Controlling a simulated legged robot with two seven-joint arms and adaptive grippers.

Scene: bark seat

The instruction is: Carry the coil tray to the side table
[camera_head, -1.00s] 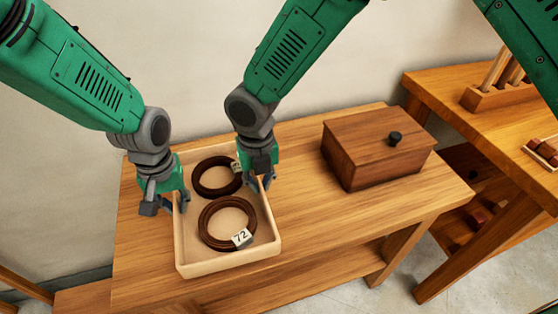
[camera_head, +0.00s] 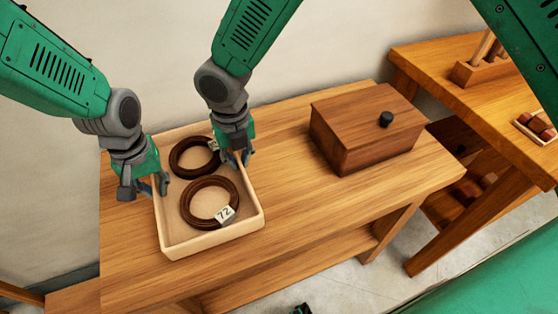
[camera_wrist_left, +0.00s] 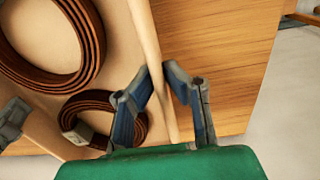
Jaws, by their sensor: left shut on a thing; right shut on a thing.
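The coil tray (camera_head: 259,213) is a pale, open, shallow wooden box on the wooden bench (camera_head: 300,230); I cannot tell whether it is slightly raised. Two dark brown coils lie in it: a front coil (camera_head: 184,204) with a tag reading 72 and a back coil (camera_head: 174,160), whose tag is partly hidden. My left gripper (camera_head: 147,189) is shut on the tray's left wall; the left wrist view shows its fingers (camera_wrist_left: 160,80) on both sides of that wall. My right gripper (camera_head: 237,160) is shut on the right wall. The side table (camera_head: 430,62) stands at the right.
A brown lidded box (camera_head: 360,130) with a black knob stands on the bench right of the tray. The side table holds a peg rack (camera_head: 478,73) and a small tray of dark pieces (camera_head: 537,128). Bench wood between tray and box is clear. A wall is behind.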

